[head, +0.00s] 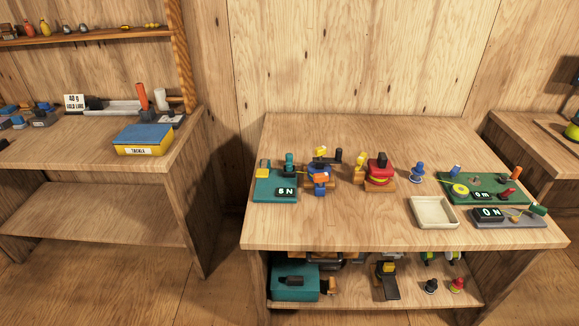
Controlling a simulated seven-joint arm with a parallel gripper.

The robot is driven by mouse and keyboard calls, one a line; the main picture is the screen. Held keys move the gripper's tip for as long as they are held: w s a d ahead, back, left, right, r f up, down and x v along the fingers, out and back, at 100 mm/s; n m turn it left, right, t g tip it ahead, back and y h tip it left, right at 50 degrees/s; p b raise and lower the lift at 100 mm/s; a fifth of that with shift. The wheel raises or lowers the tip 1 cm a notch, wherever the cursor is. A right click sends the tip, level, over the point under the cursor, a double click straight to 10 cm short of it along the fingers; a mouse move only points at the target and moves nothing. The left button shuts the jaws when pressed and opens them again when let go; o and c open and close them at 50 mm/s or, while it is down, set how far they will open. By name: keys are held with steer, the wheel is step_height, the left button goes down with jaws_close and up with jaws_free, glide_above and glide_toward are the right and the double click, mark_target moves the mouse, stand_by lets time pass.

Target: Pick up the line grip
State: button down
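I cannot tell for sure which object is the line grip. A small blue knob-shaped piece (417,173) stands alone on the middle table, right of a red reel-like device (379,171). Similar small pieces, one black (431,286) and one red (457,285), stand on the shelf below. A blue reel-like device (320,177) with yellow and orange parts sits left of the red one. My gripper is not in view.
The middle table (360,226) holds a teal board (275,186) reading "5 N", a cream tray (433,211) that looks empty, a green board (484,184) and a grey "0 N" gauge (509,217). Its front and back strips are clear. A tackle box (143,140) sits on the left bench.

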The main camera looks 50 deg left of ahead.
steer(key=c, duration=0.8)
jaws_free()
